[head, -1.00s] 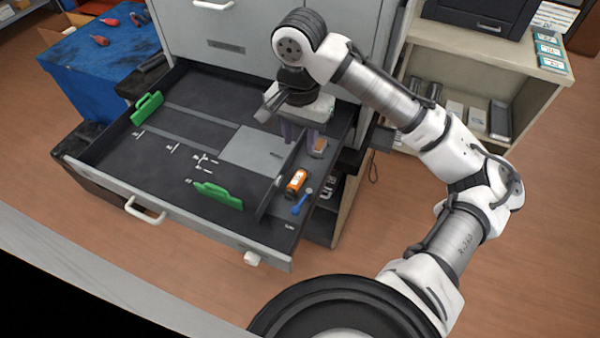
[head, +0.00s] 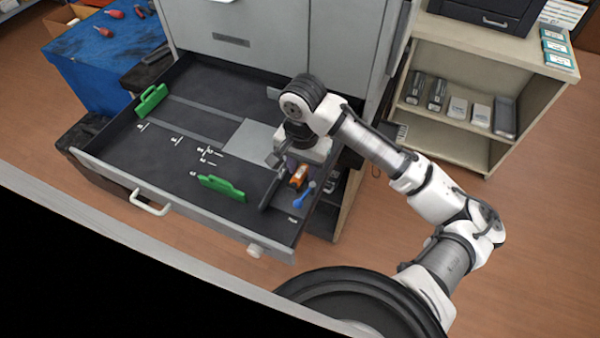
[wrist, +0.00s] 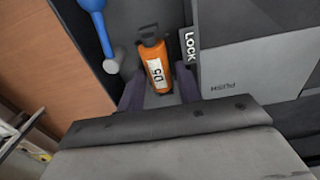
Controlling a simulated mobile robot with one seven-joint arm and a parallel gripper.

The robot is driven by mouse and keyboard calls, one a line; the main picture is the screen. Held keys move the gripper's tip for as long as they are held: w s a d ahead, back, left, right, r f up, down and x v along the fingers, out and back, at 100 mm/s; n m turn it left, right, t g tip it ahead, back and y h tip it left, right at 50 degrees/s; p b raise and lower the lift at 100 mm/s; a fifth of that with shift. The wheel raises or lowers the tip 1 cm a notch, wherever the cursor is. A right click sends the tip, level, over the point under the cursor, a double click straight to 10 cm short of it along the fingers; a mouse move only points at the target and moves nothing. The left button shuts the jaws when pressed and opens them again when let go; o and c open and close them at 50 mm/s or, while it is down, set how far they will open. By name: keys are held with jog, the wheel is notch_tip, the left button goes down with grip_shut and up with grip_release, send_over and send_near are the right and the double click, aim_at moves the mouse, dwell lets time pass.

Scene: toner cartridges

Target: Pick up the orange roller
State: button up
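The orange roller (head: 299,177) lies in the narrow right-hand compartment of the open drawer. In the wrist view the orange roller (wrist: 156,72) has a white label and a dark end piece. My gripper (head: 297,167) is over that compartment, just above the far end of the roller. In the wrist view the two dark fingers of my gripper (wrist: 158,92) are apart, one on each side of the roller's near end. The gripper body hides the fingertips' lower parts, and I cannot tell whether they touch the roller.
A blue tool (head: 304,196) lies next to the roller; its grey end (wrist: 111,66) is close by in the wrist view. A divider marked LOCK (wrist: 190,48) runs along the other side. Green dividers (head: 222,188) and small white parts lie in the drawer (head: 120,165).

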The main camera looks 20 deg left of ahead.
grip_shut()
jog(key=shift+r, duration=0.1)
